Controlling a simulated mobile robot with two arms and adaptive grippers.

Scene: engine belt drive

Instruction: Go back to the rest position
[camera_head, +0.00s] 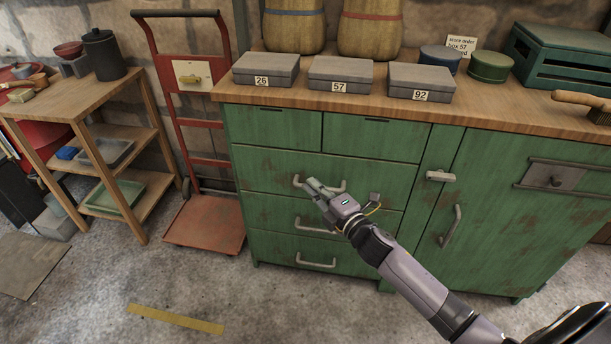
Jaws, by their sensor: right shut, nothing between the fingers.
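My right gripper (316,187) is shut and empty. It is in front of the second drawer (255,165) of the green cabinet, and its fingers overlap that drawer's handle (339,187) in the picture. I cannot tell whether they touch the handle. My right arm comes in from the lower right. All the cabinet's drawers look closed. My left gripper is not in view.
Boxes marked 26 (266,67), 57 (341,73) and 92 (421,80) stand on the wooden worktop (480,105). A red hand truck (205,222) and a wooden shelf (90,85) are at the left. The concrete floor (270,300) in front is clear except for a yellow strip (175,318).

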